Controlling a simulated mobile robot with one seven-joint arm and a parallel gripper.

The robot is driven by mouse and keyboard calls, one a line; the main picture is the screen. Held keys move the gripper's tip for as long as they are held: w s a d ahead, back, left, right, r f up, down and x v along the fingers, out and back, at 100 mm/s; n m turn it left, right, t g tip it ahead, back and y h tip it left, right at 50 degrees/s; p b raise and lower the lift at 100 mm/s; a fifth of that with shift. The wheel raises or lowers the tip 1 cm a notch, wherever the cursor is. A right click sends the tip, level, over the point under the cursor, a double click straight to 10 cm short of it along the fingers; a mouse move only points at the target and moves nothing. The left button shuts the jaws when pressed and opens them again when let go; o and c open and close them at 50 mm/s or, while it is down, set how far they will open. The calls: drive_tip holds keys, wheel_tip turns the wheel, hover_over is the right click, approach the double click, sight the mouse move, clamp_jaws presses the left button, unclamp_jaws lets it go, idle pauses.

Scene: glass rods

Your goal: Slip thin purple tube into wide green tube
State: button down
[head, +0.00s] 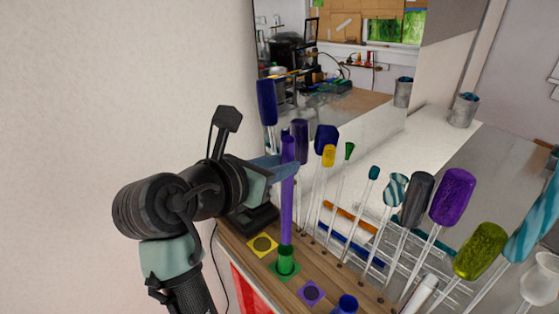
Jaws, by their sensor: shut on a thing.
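The thin purple tube (287,212) stands upright in my gripper (288,170), which is shut on its upper part. The wide green tube (286,264) is short and stands upright on a green square on the wooden board. The purple tube's lower end meets the green tube's top rim in the head view and lines up with its mouth. I cannot tell whether that end is inside the green tube or just above it.
A yellow square (262,244) with a dark circle and a purple square (311,292) lie bare on the wooden board (284,294). A blue tube (347,304) stands at the bottom. Several thin rods with coloured heads stand close on the right, including a purple one (452,196).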

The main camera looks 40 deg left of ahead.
sight(283, 208)
wheel_tip(283, 208, down, 5)
drive_tip(key=b, duration=0.3)
drive_tip(key=shift+r, duration=0.1)
drive_tip(key=shift+f+b, duration=1.9)
drive_tip(key=shift+f, duration=0.9)
drive_tip(key=c, duration=0.6)
unclamp_jaws()
